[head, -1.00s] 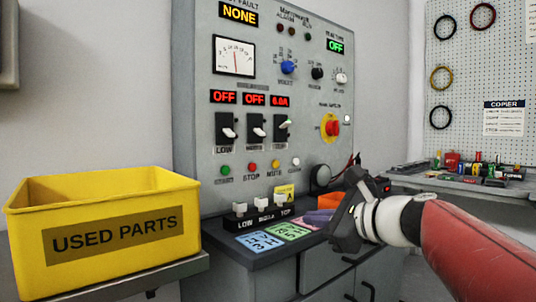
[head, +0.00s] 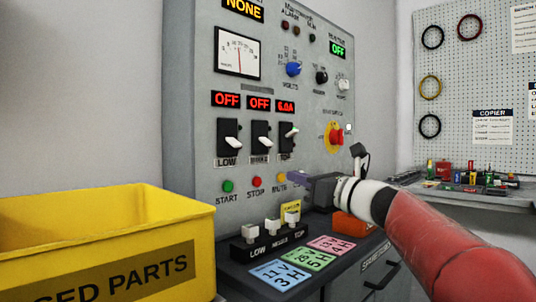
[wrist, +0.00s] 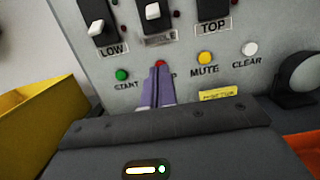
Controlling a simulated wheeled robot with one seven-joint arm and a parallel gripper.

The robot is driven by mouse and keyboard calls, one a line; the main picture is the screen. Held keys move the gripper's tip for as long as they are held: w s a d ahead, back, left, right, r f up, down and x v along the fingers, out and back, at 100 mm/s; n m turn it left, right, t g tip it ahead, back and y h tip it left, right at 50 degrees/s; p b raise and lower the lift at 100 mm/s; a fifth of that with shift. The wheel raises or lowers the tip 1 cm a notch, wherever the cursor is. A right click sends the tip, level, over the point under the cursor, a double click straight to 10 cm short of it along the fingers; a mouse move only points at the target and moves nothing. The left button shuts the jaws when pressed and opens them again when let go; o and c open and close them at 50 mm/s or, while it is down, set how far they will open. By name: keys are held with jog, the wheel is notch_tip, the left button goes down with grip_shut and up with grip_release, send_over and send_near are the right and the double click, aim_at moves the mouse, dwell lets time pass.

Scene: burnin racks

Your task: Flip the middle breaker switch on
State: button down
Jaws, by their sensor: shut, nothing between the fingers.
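The middle breaker switch (head: 260,142) is a black plate with a white lever on the grey panel, between the LOW switch (head: 229,144) and the TOP switch (head: 287,138). Its lever points down and the display above it reads OFF. The TOP lever is tilted up under a display reading 6.0A. In the wrist view the middle switch (wrist: 153,12) is partly cut off at the top edge. My gripper (head: 291,177) has purple fingers, shut and empty, in front of the panel below the switches. In the wrist view the fingertips (wrist: 160,70) cover part of the red STOP button.
A yellow USED PARTS bin (head: 110,240) stands at the left. Below the panel, a black block with white sliders (head: 272,228) and coloured cards (head: 305,257) occupy the ledge. A red emergency knob (head: 335,137) sticks out right of the switches.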

aim_at(261, 152)
jog(key=p+x, duration=0.2)
jog(key=x, duration=0.8)
jog(key=r, duration=0.1)
jog(key=s+d+r+p, duration=0.1)
jog(key=r, duration=0.1)
jog(key=shift+s, duration=0.1)
jog(key=shift+s+d+r, duration=0.1)
jog(key=shift+d+r, duration=0.05)
jog(key=shift+r, duration=0.1)
jog(key=shift+s+r, duration=0.1)
